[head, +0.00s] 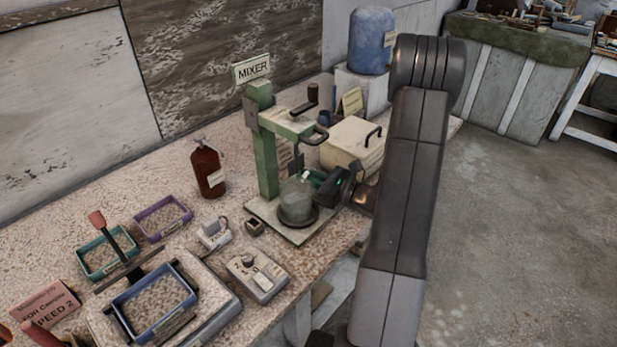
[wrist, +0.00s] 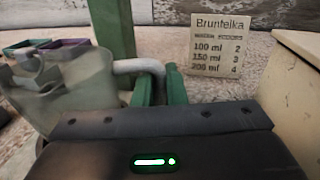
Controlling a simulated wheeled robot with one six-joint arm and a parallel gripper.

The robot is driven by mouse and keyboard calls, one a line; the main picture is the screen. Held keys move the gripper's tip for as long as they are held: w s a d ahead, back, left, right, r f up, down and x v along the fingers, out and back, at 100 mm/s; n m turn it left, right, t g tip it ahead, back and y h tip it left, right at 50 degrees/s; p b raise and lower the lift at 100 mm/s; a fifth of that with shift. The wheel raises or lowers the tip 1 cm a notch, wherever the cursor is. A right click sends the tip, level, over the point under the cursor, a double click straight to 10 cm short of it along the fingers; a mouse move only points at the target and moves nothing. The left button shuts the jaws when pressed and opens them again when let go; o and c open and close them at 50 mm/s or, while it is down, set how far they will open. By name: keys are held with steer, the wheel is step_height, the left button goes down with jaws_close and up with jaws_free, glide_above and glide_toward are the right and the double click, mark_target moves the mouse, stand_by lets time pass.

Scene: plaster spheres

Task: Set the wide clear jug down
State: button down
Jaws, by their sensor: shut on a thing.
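The wide clear jug (head: 297,194) is greyish and see-through. It is upright at the mixer, over a dark round plate (head: 298,221) on the pale base; I cannot tell whether it touches the plate. In the wrist view the jug (wrist: 80,88) fills the left side, and its handle (wrist: 140,66) runs to my green fingers. My gripper (head: 311,176) reaches in from the right and is shut on the handle. The fingers also show in the wrist view (wrist: 160,88). The green mixer (head: 264,145) stands behind and above the jug.
A cream lidded box (head: 350,143) stands close behind my gripper. A brown bottle (head: 207,170) is left of the mixer. A control box (head: 257,277), a small white device (head: 213,233) and several trays lie toward the front left. A Bruntelka card (wrist: 219,43) stands behind.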

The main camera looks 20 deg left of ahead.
steer(key=c, duration=1.9)
jaws_free()
steer(key=shift+f, duration=0.15)
steer(key=o, duration=0.4)
steer(key=shift+d+r, duration=0.1)
steer(key=shift+r, duration=0.1)
steer(key=d, duration=0.4)
steer(key=s+d+b, duration=0.1)
steer(key=d, duration=0.6)
steer(key=shift+s+d+b, duration=0.35)
steer(key=shift+b, duration=0.05)
